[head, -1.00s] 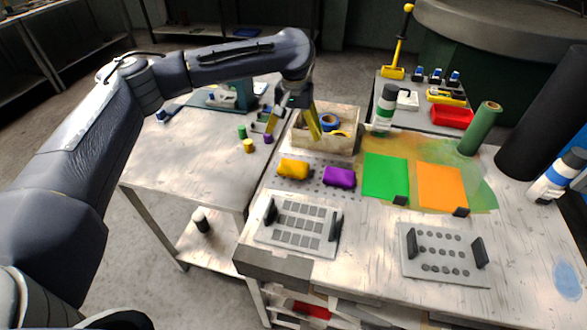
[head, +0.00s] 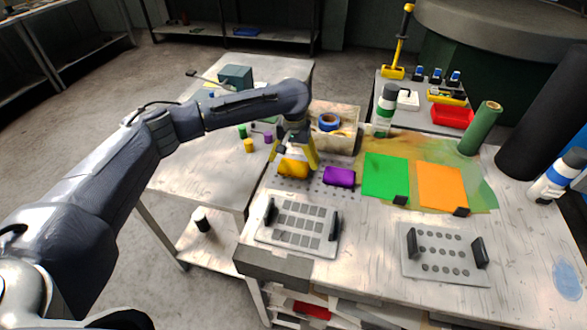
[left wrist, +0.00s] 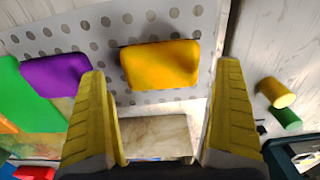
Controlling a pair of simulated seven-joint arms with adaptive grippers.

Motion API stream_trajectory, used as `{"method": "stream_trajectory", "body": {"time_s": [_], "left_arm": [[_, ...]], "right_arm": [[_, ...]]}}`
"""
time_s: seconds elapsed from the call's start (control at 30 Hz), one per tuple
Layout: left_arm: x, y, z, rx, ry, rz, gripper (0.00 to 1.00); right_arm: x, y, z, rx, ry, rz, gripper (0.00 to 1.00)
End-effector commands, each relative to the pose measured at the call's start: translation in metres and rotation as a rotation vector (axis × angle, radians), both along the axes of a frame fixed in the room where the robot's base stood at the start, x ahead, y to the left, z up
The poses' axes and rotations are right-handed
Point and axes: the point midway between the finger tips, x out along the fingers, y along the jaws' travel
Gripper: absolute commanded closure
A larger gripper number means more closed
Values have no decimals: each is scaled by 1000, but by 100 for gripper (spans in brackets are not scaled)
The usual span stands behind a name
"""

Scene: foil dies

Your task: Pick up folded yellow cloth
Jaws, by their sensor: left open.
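The folded yellow cloth (head: 292,168) lies on a perforated grey plate (head: 308,187) on the workbench. A folded purple cloth (head: 339,177) lies to its right. My left gripper (head: 295,160) is open over the yellow cloth and partly covers it in the head view. In the left wrist view the yellow cloth (left wrist: 160,64) lies ahead, between the lines of the two yellow fingers (left wrist: 162,95). No contact with it shows. The purple cloth (left wrist: 56,74) is beside the left finger there. My right gripper does not show.
A wooden box (head: 341,118) with blue tape stands behind the cloths. Green (head: 386,176) and orange (head: 442,186) sheets lie to the right. A plate with dark squares (head: 298,224) lies in front.

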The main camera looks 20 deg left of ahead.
Motion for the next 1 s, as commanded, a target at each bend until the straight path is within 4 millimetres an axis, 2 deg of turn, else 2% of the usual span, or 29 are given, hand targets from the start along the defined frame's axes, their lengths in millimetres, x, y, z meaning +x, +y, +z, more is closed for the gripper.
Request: {"method": "stream_trajectory", "body": {"time_s": [0.1,0.3,0.63,1.0], "left_arm": [[-1,1,-17,0,4,1,0],[0,1,-34,-1,2,0,0],[0,1,-38,0,0,0,0],[0,2,-37,0,0,0,42]], "right_arm": [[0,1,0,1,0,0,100],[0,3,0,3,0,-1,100],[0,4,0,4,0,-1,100],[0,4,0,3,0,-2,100]]}}
